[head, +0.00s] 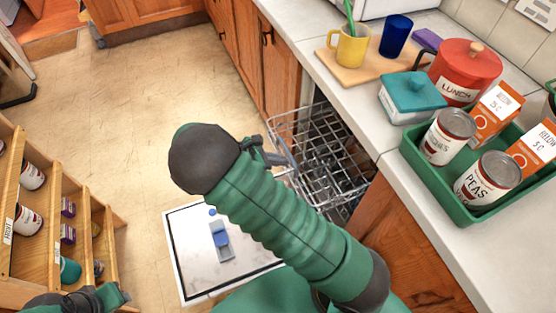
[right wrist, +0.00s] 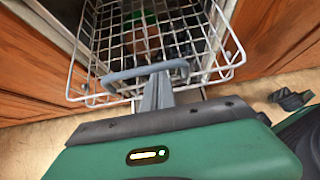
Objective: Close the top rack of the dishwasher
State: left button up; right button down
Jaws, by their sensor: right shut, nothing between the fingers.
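The dishwasher's top rack (head: 312,135) is a white wire rack that sticks out from under the counter, in front of the opening. In the right wrist view the rack (right wrist: 100,50) fills the top middle, with a grey-blue handle (right wrist: 125,74) on its front. My right gripper (head: 276,160) is at the rack's front and is shut and empty. In the right wrist view its fingers (right wrist: 158,88) overlap the handle; I cannot tell whether they touch it. My left gripper (head: 118,294) is at the bottom left, far from the rack, and its fingers are unclear.
The dishwasher door (head: 190,240) lies folded down below the rack. Wooden cabinets (head: 275,65) flank the opening. The counter (head: 410,170) holds a green tray (head: 450,205) with cans and boxes. A wooden shelf (head: 50,215) stands at left. The floor (head: 160,85) between is clear.

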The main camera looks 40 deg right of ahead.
jog(key=s+d+p, duration=0.2)
jog(key=d, duration=0.6)
jog(key=s+d+p, duration=0.3)
jog(key=d, duration=0.5)
jog(key=shift+s+d, duration=0.15)
jog(key=shift+d, duration=0.2)
